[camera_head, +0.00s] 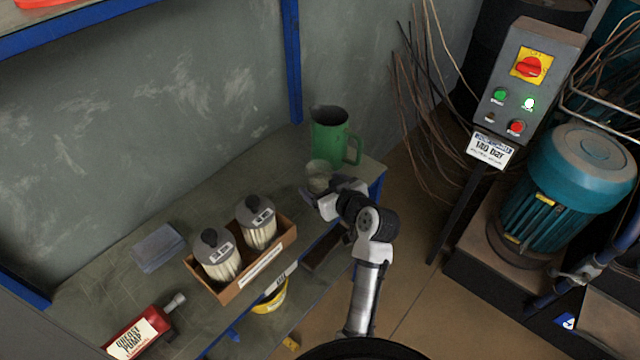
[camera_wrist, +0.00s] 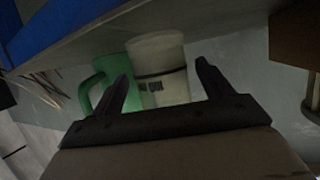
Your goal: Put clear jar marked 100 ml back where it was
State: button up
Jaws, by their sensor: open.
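The clear jar (camera_head: 319,176) stands on the workbench near its right end, just in front of a green jug (camera_head: 329,135). In the wrist view the jar (camera_wrist: 160,62) is upside down in the picture, with a dark line and small dark lettering too blurred to read. My gripper (camera_head: 312,197) is beside the jar on its near side. In the wrist view the two fingers of my gripper (camera_wrist: 163,88) are spread apart, with the jar showing between and beyond them. Whether a finger touches the jar I cannot tell. The green jug (camera_wrist: 104,78) shows behind the left finger.
A cardboard tray (camera_head: 262,268) with two lidded canisters stands mid-bench. A grey folded cloth or pad (camera_head: 158,248) and a red grease pump bottle (camera_head: 140,332) lie to the left. A control box and teal motor (camera_head: 571,180) stand right of the bench.

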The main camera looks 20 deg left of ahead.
jog(key=b+v, duration=0.1)
jog(key=v, duration=0.9)
jog(key=shift+b, duration=0.35)
